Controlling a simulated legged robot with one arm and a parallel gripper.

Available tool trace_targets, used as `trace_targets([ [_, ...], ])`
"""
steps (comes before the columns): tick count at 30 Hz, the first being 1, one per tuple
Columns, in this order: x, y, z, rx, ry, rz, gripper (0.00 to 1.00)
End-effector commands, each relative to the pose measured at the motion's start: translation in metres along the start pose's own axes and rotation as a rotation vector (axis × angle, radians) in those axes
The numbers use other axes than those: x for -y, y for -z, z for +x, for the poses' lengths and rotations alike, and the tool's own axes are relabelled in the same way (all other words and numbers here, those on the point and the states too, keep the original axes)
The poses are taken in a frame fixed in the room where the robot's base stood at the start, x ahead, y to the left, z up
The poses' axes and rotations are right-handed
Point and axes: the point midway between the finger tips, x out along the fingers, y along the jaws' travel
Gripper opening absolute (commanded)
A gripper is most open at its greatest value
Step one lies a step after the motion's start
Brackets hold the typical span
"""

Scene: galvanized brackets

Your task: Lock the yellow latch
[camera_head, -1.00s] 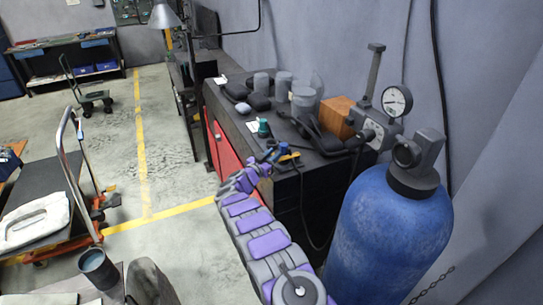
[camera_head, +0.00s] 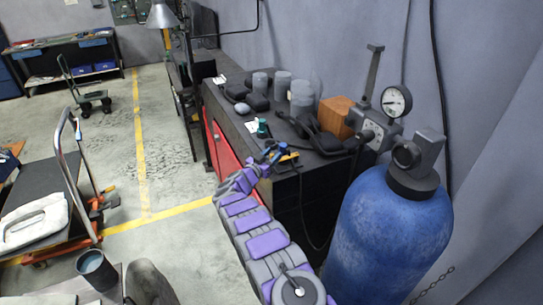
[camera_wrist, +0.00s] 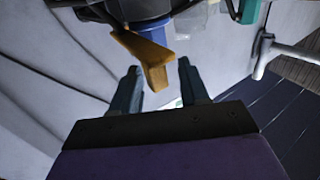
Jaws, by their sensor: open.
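The yellow latch (camera_wrist: 150,62) is a flat bent lever below a blue cylindrical part (camera_wrist: 148,30) in the wrist view. In the head view the latch (camera_head: 289,157) is small, at the near corner of the dark bench. My gripper (camera_wrist: 160,76) is open, with one dark finger on each side of the latch's free end. I cannot tell whether either finger touches it. In the head view my gripper (camera_head: 267,160) is at the end of my purple and grey arm, just left of the latch and partly lost against the blue part.
The dark bench (camera_head: 290,189) with red doors carries grey canisters (camera_head: 283,83) and a wooden block (camera_head: 337,117). A large blue gas cylinder (camera_head: 388,240) with a gauge stands close to my arm's right. A hand cart (camera_head: 45,200) stands left, with open floor between.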

Motion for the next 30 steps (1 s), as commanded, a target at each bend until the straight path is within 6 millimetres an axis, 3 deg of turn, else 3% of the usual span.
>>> trace_targets([
  [11, 0.002, 0.0, -0.053, -0.002, 0.003, -0.004, 0.45],
  [22, 0.003, -0.002, -0.131, 0.001, 0.003, -0.002, 0.45],
  [30, 0.002, -0.001, -0.161, 0.0, 0.0, 0.001, 0.45],
])
